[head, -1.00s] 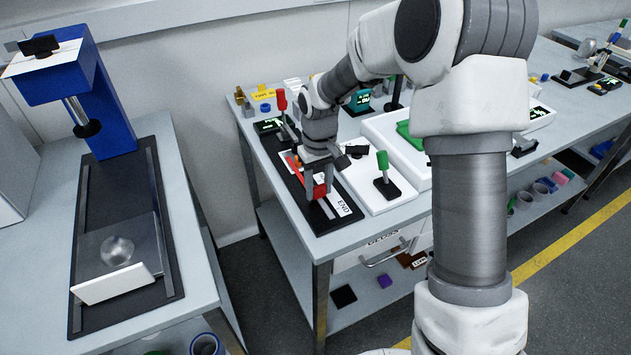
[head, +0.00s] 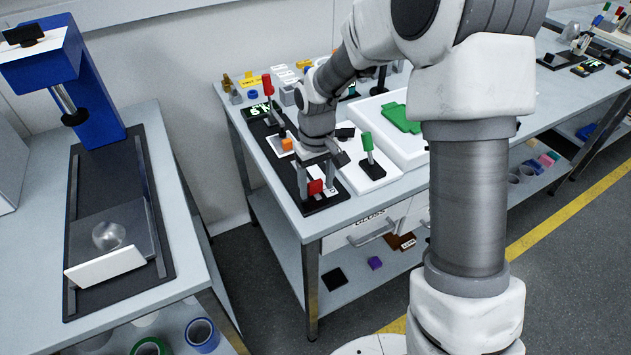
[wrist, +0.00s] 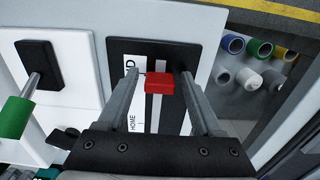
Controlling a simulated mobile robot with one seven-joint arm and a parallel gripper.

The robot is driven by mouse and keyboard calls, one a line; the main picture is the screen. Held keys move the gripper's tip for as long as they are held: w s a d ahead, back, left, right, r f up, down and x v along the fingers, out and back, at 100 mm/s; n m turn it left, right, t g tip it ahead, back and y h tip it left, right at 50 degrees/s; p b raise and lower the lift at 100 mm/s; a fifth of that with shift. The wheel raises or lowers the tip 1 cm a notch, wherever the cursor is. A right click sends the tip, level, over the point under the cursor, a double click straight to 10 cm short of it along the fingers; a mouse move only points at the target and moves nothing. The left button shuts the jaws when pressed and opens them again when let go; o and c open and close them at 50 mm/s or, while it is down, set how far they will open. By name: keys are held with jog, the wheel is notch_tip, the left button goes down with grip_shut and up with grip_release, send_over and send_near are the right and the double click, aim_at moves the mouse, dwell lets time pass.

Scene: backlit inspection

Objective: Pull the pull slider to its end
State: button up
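The pull slider is a red block (head: 315,187) on a slotted black plate (head: 314,207) at the near left corner of the bench. In the wrist view the red block (wrist: 160,82) sits over the pale slot, towards the end whose label shows only a "D". The "HOME" label lies at the opposite end. My gripper (head: 316,179) is down over the plate. In the wrist view my gripper (wrist: 158,74) has one finger on each side of the block, with a narrow gap showing on both sides. The fingers hide part of the labels.
A green-handled lever (head: 368,148) on a white base stands just right of my gripper. A red-handled lever (head: 267,86) and an orange block (head: 287,144) are behind it. A white tray with a green piece (head: 401,117) is further right. A blue press (head: 98,108) stands on the left bench.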

aim_at(316, 183)
jog(key=shift+o, duration=0.2)
jog(key=shift+w+r, duration=0.1)
jog(key=shift+r, duration=0.25)
notch_tip(316, 183, up, 17)
jog(key=p, duration=0.2)
dwell(0.4)
jog(key=s+d+r+m+t+p, duration=0.1)
jog(key=s+d+r, duration=0.3)
jog(key=s, duration=0.7)
jog(key=s+d+r+m+t+p, duration=0.1)
jog(key=s+d+r+m+t, duration=0.2)
jog(key=s, duration=0.8)
jog(key=shift+s+d+r+m+t, duration=0.2)
jog(key=shift+d+r+m+t, duration=0.15)
jog(key=shift+d+t, duration=0.5)
